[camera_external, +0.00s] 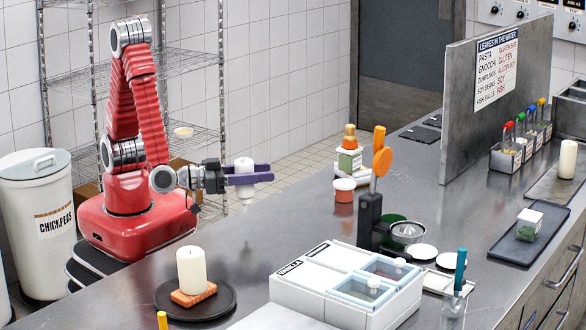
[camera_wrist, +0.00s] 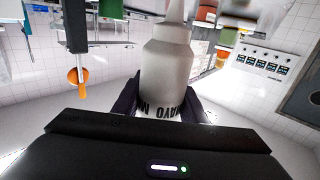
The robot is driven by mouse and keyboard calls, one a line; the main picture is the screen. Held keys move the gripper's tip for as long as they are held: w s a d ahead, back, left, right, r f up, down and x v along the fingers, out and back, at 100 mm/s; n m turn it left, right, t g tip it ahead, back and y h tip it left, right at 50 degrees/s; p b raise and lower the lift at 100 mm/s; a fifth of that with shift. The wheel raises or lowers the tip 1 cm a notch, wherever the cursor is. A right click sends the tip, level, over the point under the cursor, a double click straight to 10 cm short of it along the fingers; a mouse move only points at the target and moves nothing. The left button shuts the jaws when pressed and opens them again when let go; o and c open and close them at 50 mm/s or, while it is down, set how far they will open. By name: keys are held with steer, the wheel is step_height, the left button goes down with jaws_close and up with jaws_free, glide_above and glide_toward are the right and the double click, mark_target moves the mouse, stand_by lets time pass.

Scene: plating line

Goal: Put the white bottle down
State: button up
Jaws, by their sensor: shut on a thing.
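The white bottle (camera_external: 245,189) is held in my gripper (camera_external: 247,174) in the external view. It is tipped upside down, its narrow nozzle end pointing down and its wide base up. The purple fingers are shut around its body. In the wrist view the bottle (camera_wrist: 168,75) stands between the fingers, with dark lettering, apparently "MAYO", near its base; that view looks inverted. The bottle appears held above the steel counter (camera_external: 275,222), near its far left edge; the exact gap below the nozzle cannot be told.
A candle (camera_external: 191,270) on a dark plate stands at the front left. A white container box (camera_external: 300,295) is at front centre. Bare counter lies between.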

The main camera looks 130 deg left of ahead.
steer(key=shift+f, duration=2.05)
steer(key=shift+f, duration=0.1)
steer(key=o, duration=0.7)
steer(key=shift+o, duration=0.2)
steer(key=v, duration=1.2)
